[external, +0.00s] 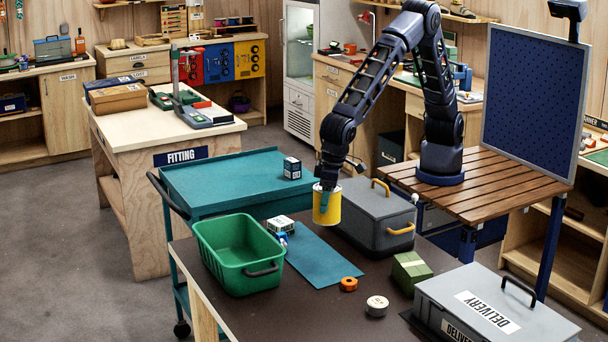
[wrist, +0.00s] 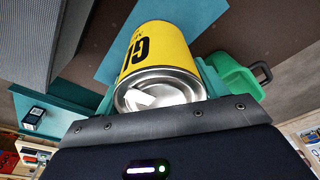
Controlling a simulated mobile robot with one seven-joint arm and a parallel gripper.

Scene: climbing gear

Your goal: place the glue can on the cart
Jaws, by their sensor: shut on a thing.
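The glue can (external: 327,207) is a yellow can with a metal lid. My gripper (external: 327,192) is shut on it and holds it upright above the dark table, between the green crate and the grey toolbox. In the wrist view the glue can (wrist: 158,65) lies between the fingers, with black letters partly visible. The cart (external: 225,180) is teal with a flat top and a dark handle at its left. It stands behind the table, left of the can. A small dark blue and white box (external: 292,168) stands at its right side.
On the dark table (external: 270,315) are a green crate (external: 238,272), a teal mat (external: 318,258), a grey toolbox (external: 372,222), an orange tape roll (external: 348,284), a white-topped roll (external: 377,306), a green box (external: 410,270) and a delivery case (external: 490,310). Much of the cart's top is clear.

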